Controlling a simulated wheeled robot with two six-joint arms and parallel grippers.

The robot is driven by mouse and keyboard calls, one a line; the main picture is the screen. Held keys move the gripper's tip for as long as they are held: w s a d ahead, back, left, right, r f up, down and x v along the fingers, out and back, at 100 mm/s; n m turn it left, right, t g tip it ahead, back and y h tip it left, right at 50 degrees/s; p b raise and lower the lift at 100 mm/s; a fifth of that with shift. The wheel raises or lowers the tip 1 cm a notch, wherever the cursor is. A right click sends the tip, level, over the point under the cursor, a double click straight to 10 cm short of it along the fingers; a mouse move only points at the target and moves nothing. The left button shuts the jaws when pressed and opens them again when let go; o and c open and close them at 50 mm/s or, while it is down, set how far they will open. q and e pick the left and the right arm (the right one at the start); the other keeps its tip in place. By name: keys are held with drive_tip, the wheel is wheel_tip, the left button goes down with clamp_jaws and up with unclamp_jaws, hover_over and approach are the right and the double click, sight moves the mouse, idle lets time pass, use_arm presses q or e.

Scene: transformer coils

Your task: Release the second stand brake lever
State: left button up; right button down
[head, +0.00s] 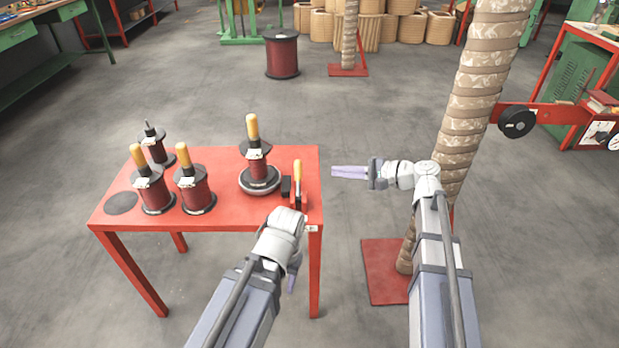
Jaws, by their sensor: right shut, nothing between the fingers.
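A brake lever (298,172) with a yellow grip stands upright at the right end of the red table (230,218), beside a small black block. Left of it is a stand with a dark red spool (256,165), a yellow handle on top and a round grey base. My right gripper (335,172) is shut and empty, pointing left, just off the table's right edge and apart from the lever. My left gripper (291,284) hangs near the table's front right corner; its fingers are mostly hidden behind its wrist. Which lever is the second one, I cannot tell.
Several more dark red spools (195,192) stand at the table's left, two with yellow handles. A tall wrapped column (465,125) rises behind my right arm from a red base plate (381,273). A red arm with a black wheel (517,122) is at right.

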sight(298, 180)
drive_tip(key=shift+w+d, duration=0.3)
drive_tip(key=shift+w, duration=0.1)
drive_tip(key=b+x, duration=0.3)
drive_tip(key=x, duration=0.6)
drive_tip(key=shift+w+a+f, duration=0.2)
drive_tip(key=shift+w+a, duration=0.1)
drive_tip(key=s+r+p, duration=0.2)
drive_tip(key=shift+s+a, duration=0.35)
drive_tip(key=shift+a, duration=0.05)
drive_tip(key=shift+s+a+r, duration=0.1)
drive_tip(key=shift+s, duration=0.25)
